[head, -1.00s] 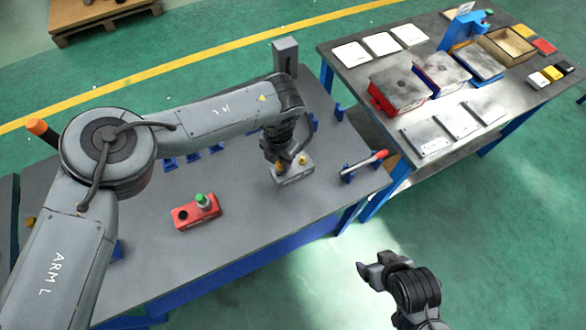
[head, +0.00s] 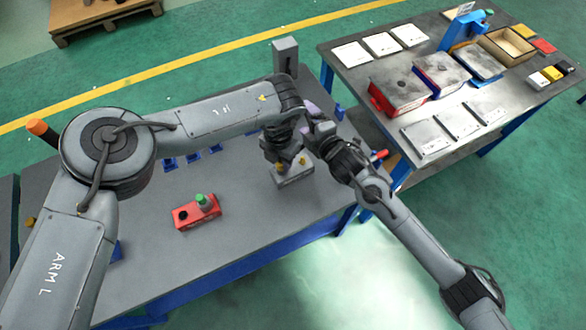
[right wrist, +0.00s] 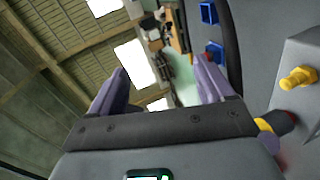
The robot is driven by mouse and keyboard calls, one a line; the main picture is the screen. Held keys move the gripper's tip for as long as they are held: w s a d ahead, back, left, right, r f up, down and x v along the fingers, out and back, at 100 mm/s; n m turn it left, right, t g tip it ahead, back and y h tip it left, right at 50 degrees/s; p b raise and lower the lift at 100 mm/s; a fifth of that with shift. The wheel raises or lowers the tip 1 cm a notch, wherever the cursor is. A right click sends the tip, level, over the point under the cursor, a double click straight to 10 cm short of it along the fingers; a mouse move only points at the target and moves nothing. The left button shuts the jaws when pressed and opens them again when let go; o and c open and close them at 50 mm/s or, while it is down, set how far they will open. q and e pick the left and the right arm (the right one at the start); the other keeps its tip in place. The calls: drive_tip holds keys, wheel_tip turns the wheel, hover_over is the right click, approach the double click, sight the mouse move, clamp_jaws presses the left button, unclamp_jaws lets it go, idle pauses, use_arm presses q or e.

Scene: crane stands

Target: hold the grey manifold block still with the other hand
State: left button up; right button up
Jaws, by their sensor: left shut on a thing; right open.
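The grey manifold block (head: 293,178) sits on the near workbench, with yellow fittings on top. My left gripper (head: 279,163) reaches down from above and is shut on the left yellow fitting (head: 280,166), as far as the small picture shows. A second yellow fitting (head: 303,160) stands free on the block's right. My right gripper (head: 308,112) is open and empty, above and behind the block and apart from it. In the right wrist view its purple-padded fingers (right wrist: 160,88) have nothing between them. A grey body with a yellow fitting (right wrist: 298,77), likely the block, shows at the right edge.
A red box with a green button (head: 196,212) lies left of the block. A grey post (head: 285,56) and several blue holders (head: 193,158) stand behind. A red-handled tool (head: 381,154) is partly hidden by my right arm. A second table (head: 387,134) carries plates and bins.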

drive_tip(key=w+r+n+y, duration=0.3)
drive_tip(key=w+r+n, duration=0.6)
drive_tip(key=w, duration=0.1)
drive_tip(key=n+g+h, duration=0.3)
drive_tip(key=n+g, duration=1.4)
drive_tip(key=n, duration=1.2)
approach(309, 159)
drive_tip(key=f, duration=0.2)
drive_tip(key=shift+s+a+f, duration=0.3)
drive_tip(key=shift+a+f, duration=0.1)
drive_tip(key=shift+a, duration=0.25)
drive_tip(key=shift+x, duration=3.75)
drive_tip(key=shift+c, duration=0.2)
